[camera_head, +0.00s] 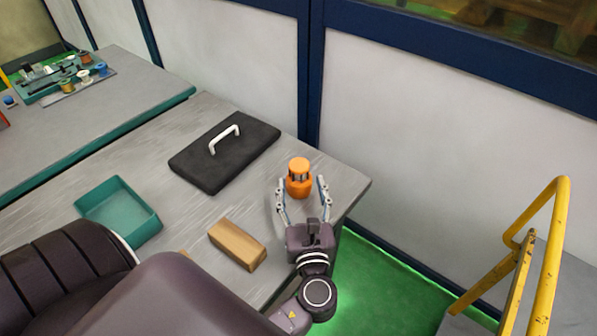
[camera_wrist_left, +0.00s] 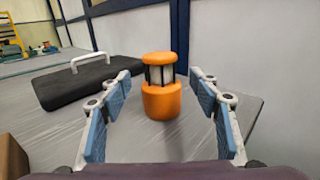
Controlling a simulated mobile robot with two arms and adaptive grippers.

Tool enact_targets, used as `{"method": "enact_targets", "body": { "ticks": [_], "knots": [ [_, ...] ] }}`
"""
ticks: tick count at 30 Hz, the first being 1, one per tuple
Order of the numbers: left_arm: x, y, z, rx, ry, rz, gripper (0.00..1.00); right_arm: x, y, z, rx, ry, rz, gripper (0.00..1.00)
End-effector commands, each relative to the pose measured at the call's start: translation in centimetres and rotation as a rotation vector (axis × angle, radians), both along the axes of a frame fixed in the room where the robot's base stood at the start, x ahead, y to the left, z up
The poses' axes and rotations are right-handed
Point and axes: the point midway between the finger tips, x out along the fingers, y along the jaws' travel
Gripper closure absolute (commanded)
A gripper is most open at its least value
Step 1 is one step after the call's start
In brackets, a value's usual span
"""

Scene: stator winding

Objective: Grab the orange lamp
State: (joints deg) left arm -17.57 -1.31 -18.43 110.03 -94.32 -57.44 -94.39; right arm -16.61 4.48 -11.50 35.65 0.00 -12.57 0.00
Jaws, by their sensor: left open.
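The orange lamp (camera_head: 299,178) stands upright on the grey table near its right corner. It has an orange base and cap with a pale middle behind dark bars, clear in the left wrist view (camera_wrist_left: 161,100). My left gripper (camera_head: 302,187) is open, with one finger on each side of the lamp. In the left wrist view the open fingers (camera_wrist_left: 162,95) frame the lamp, which sits centred ahead with gaps on both sides. No contact shows. My right gripper is not in view.
A black case with a white handle (camera_head: 224,160) lies behind and left of the lamp. A teal tray (camera_head: 118,212) and a wooden block (camera_head: 238,245) are on the table to the left. A yellow railing (camera_head: 545,260) stands at the right, beyond the table edge.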

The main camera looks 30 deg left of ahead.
Motion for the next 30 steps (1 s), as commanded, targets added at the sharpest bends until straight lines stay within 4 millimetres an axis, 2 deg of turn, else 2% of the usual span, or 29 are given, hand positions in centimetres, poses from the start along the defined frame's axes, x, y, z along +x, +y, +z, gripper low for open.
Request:
{"method": "enact_targets", "body": {
  "ticks": [3, 7, 12, 16, 19, 30],
  "knots": [
    [1.2, 1.0, 0.4, 0.003, -0.002, 0.000, 0.43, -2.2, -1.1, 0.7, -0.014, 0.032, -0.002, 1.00],
    [2.8, 2.3, 0.5, 0.003, -0.003, 0.001, 0.43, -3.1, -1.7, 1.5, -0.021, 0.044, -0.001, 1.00],
    [4.1, 3.4, 0.2, 0.001, 0.000, -0.002, 0.43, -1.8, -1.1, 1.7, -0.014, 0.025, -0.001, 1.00],
    [4.2, 3.5, 0.0, 0.000, 0.000, -0.002, 0.43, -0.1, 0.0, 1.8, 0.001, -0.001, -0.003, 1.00],
    [4.1, 3.4, 0.0, 0.000, 0.000, -0.002, 0.43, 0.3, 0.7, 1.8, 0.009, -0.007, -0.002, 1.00],
    [4.1, 3.4, 0.0, 0.000, 0.000, -0.002, 0.83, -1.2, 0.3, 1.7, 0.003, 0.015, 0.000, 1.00]
  ]
}}
